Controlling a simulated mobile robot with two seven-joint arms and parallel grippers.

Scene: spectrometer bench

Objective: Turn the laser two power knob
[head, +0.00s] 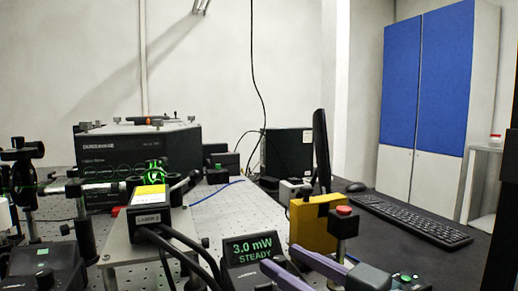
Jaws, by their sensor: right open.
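The laser two head (148,217) is a small box with a yellow-topped label on a metal plate at left centre. Black cables run from it toward the front. A dark power unit with a lit display (252,248) stands at bottom centre and reads 3.0 mW STEADY. My left gripper is not in view.
A yellow block (312,222) and a post with a red button (344,211) stand close beyond my right gripper. Another dark unit (40,268) sits at bottom left. The spectrometer box (137,143) is behind. A keyboard (412,220) and monitor (322,152) are at right.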

